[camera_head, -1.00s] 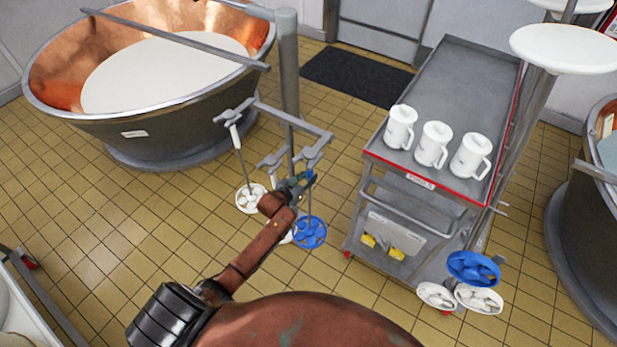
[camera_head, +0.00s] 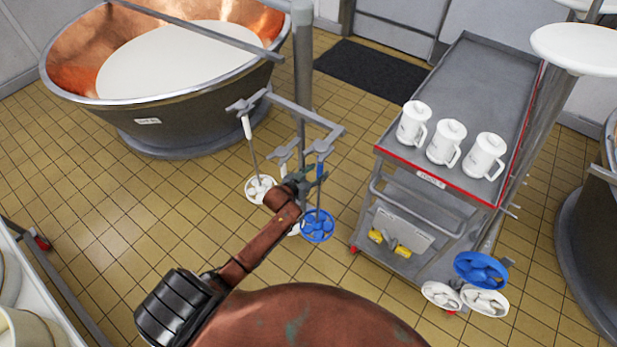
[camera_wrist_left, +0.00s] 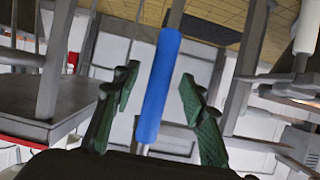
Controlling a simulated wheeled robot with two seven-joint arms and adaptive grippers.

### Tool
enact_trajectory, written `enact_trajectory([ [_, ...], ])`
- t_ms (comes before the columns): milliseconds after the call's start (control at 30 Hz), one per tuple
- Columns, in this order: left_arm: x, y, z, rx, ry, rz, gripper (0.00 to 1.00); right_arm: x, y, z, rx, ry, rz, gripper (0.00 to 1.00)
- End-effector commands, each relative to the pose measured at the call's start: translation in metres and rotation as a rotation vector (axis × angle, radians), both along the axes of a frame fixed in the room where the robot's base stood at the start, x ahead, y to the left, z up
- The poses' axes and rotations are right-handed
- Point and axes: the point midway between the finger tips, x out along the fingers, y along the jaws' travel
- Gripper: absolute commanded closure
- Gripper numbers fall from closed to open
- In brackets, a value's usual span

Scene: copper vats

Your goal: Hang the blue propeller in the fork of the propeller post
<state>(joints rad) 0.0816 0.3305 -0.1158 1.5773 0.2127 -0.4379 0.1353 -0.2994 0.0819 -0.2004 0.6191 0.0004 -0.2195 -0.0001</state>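The blue propeller (camera_head: 317,226) hangs upright on its rod below the right-hand fork (camera_head: 321,147) of the propeller post (camera_head: 303,75). Its blue handle fills the middle of the left wrist view (camera_wrist_left: 158,85). My left gripper (camera_head: 305,180) is at the handle, just below the fork. Its green fingers (camera_wrist_left: 160,88) are spread on both sides of the handle, with a gap on each side. The exact seating of the rod in the fork is too small to tell. My right gripper is not in view.
A white propeller (camera_head: 261,189) hangs on the post's left arm. A grey cart (camera_head: 470,85) with white jugs (camera_head: 446,142) stands to the right. Another blue propeller (camera_head: 481,269) and white ones are at the lower right. A copper vat (camera_head: 150,115) is behind left. Tiled floor is free at left.

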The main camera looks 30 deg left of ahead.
Motion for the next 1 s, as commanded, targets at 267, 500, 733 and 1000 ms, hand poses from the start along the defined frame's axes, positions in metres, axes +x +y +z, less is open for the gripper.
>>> enact_trajectory([
  [267,-0.055,0.005,0.024,0.002,-0.001,0.0,0.61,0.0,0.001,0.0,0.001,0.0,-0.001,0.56],
  [500,-0.086,0.008,0.038,0.002,-0.003,0.001,0.61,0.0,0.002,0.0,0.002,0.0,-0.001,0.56],
  [733,-0.092,0.008,0.042,0.001,-0.003,0.001,0.61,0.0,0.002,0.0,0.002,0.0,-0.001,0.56],
  [1000,-0.097,0.012,0.018,0.005,0.03,0.011,0.61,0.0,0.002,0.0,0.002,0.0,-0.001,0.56],
])
